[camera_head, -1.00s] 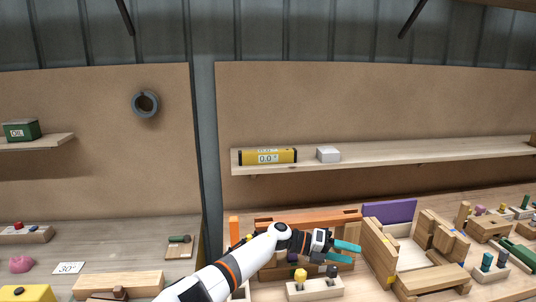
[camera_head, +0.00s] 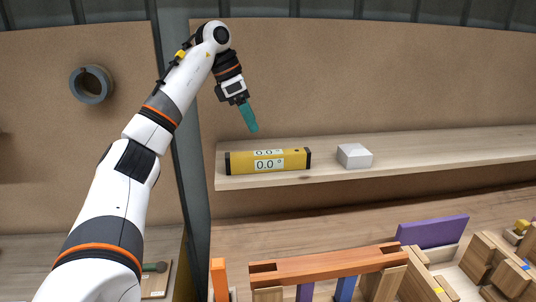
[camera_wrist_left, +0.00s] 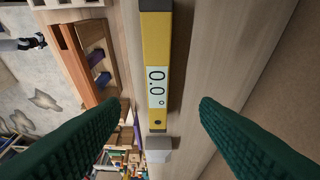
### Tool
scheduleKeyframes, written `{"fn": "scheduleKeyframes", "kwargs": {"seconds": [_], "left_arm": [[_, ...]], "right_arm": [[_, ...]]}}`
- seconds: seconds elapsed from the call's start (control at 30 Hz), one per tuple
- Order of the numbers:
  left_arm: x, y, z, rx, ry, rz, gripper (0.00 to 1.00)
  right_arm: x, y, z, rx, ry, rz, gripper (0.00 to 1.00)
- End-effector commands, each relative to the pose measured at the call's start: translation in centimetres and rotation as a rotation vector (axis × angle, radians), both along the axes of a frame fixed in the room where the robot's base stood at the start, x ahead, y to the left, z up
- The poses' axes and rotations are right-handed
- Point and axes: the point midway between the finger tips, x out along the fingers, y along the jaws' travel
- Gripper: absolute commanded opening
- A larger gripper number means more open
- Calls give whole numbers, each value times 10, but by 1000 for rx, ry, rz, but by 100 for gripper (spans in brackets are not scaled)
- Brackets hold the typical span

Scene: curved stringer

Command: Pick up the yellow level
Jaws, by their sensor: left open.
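The yellow level (camera_head: 290,161), with black ends and a display reading 0.0°, lies on the wooden wall shelf (camera_head: 430,150) near its left end. My left gripper (camera_head: 248,117) is above the level, pointing down, with teal fingers; it looks empty. In the left wrist view the level (camera_wrist_left: 157,45) runs lengthwise between the two open, dark green fingers (camera_wrist_left: 160,115), below them and apart from them. My right gripper is not in view.
A small white box (camera_head: 354,156) sits on the shelf just right of the level. A dark ring (camera_head: 91,84) hangs on the left panel. Below the shelf, the bench holds an orange-brown wooden frame (camera_head: 325,265), a purple block (camera_head: 433,231) and several wooden parts.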

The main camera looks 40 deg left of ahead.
Motion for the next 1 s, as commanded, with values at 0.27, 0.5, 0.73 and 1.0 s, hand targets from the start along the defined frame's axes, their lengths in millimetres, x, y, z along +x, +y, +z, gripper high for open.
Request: {"fn": "scheduleKeyframes", "kwargs": {"seconds": [0.27,0.5,0.73,1.0], "left_arm": [[13,-11,-43,1,7,0,56],[20,-16,-62,0,3,-1,56],[30,-25,-89,0,5,-2,56],[36,-29,-108,-1,0,-1,56]], "right_arm": [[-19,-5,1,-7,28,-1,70],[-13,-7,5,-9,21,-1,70],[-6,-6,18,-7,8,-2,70],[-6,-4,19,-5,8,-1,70]]}}
